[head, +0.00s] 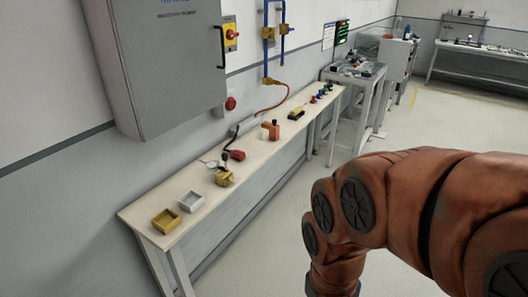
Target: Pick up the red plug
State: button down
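A small red object that looks like the red plug (237,155) lies on the long wooden-topped bench (140,212). A dark cable curves up from it toward the wall. It sits between a yellow block with a dark knob (224,178) and an orange piece with a dark top (271,131). It is too small to make out its pins or exact shape. My arm reaches in from the right and bends down out of the bottom of the view, to the right of the bench and apart from it. My gripper is not in view.
A yellow tray (165,221) and a white tray (191,202) stand at the bench's near end. Farther along are a yellow-black item (296,113) and several coloured knobs (321,95). A grey cabinet (165,70) overhangs the bench's wall side. The floor right of the bench is clear.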

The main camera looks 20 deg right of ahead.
aim_at(236, 154)
jog(key=u, duration=0.05)
jog(key=k, duration=0.6)
jog(key=u, duration=0.6)
jog(key=i, duration=1.45)
jog(key=z, duration=0.3)
